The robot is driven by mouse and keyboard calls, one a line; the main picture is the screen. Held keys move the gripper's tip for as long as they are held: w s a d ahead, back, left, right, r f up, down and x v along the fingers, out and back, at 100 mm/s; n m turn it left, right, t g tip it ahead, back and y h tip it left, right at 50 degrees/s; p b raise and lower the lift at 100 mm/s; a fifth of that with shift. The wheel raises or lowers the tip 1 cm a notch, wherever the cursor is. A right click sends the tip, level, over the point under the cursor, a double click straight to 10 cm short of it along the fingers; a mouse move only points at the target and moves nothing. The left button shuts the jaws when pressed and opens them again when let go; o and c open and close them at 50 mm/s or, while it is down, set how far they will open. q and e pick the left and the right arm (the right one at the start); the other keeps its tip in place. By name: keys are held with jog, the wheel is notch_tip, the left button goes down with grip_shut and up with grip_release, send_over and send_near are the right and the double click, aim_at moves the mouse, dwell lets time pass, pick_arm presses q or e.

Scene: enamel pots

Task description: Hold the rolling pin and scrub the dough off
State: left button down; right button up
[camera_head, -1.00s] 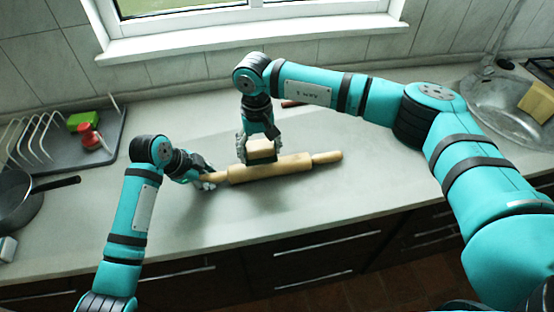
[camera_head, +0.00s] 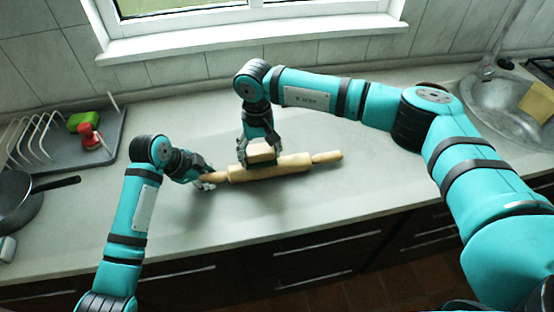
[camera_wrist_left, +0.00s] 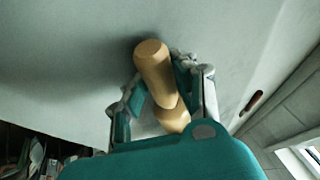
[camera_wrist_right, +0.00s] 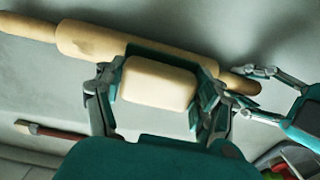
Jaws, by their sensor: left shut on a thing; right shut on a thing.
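The wooden rolling pin (camera_head: 285,167) lies on the counter, tilted slightly up to the right. My left gripper (camera_head: 207,180) is shut on its left handle; the left wrist view shows the handle end (camera_wrist_left: 153,60) between the fingers. My right gripper (camera_head: 259,153) is shut on a scrubber with a pale block top (camera_head: 261,149) and dark green underside, which is against the pin's barrel, left of its middle. In the right wrist view the block (camera_wrist_right: 158,80) sits between both fingers. A faint darker patch shows on the barrel; I cannot tell whether it is dough.
A grey drainer tray (camera_head: 75,155) with a wire rack, a green item (camera_head: 80,121) and a red item (camera_head: 88,134) stands at the left. A dark pan (camera_head: 18,202) is at the far left. The sink (camera_head: 495,105) is at the right. The counter right of the pin is clear.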

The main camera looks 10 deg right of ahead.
aim_at(298, 159)
jog(key=shift+f, duration=0.8)
jog(key=shift+d+r, duration=0.15)
jog(key=shift+d, duration=4.9)
jog(key=shift+a+f, duration=0.2)
jog(key=shift+a, duration=4.9)
notch_tip(298, 159, up, 13)
